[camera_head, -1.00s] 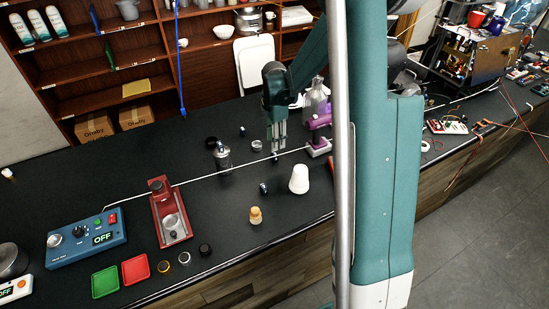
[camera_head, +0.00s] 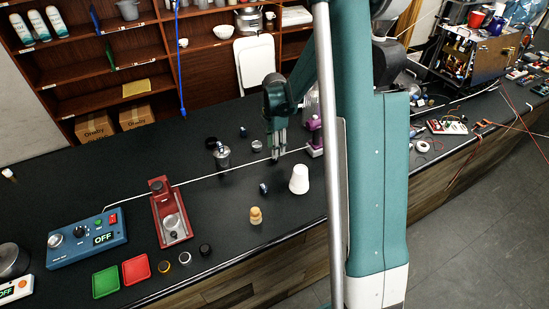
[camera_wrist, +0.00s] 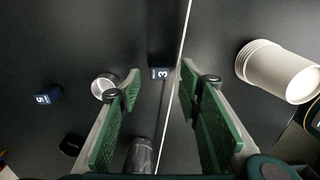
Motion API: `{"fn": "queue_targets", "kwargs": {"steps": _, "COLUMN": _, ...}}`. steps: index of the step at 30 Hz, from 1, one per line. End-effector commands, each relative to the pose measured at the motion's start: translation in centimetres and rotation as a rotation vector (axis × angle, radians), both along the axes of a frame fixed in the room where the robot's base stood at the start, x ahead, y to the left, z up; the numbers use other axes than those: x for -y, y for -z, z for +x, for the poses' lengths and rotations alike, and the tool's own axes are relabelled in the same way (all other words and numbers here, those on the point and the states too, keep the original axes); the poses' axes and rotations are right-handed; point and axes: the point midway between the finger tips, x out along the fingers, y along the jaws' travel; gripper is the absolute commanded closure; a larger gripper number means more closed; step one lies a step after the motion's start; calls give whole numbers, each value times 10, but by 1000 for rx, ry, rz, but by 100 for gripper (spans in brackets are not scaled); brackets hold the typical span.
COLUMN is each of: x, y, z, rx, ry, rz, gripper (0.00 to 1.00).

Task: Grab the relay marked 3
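The relay marked 3 (camera_wrist: 160,73) is a small dark blue block with a white "3", lying on the black bench close beside the pale cable (camera_wrist: 181,65) in the wrist view. My gripper (camera_wrist: 160,82) is open, with its green-padded fingers on either side of the relay in that view. Nothing is between the pads, and the relay appears beyond the fingertips. In the head view my gripper (camera_head: 276,153) points down over the bench near the cable. There the fingertips mostly hide the relay.
Another relay, marked 5 (camera_wrist: 47,94), lies left. A white cup (camera_wrist: 280,72) stands right, and a small white round cap (camera_wrist: 104,86) is near the left finger.

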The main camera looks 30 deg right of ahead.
Motion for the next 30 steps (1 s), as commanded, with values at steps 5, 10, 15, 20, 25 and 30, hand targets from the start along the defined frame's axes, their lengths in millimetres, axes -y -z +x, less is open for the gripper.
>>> {"fn": "queue_targets", "kwargs": {"steps": 5, "x": 0, "y": 18, "z": 0, "rx": 0, "ry": 0, "rz": 0, "gripper": 65}}
{"fn": "queue_targets", "kwargs": {"steps": 10, "x": 0, "y": 27, "z": 0, "rx": 0, "ry": 0, "rz": 0, "gripper": 65}}
{"fn": "queue_targets", "kwargs": {"steps": 15, "x": 0, "y": 29, "z": 0, "rx": 0, "ry": 0, "rz": 0, "gripper": 65}}
{"fn": "queue_targets", "kwargs": {"steps": 20, "x": 0, "y": 29, "z": 0, "rx": 0, "ry": 0, "rz": 0, "gripper": 65}}
{"fn": "queue_targets", "kwargs": {"steps": 25, "x": 0, "y": 29, "z": 0, "rx": 0, "ry": 0, "rz": 0, "gripper": 65}}
{"fn": "queue_targets", "kwargs": {"steps": 30, "x": 0, "y": 29, "z": 0, "rx": 0, "ry": 0, "rz": 0, "gripper": 71}}
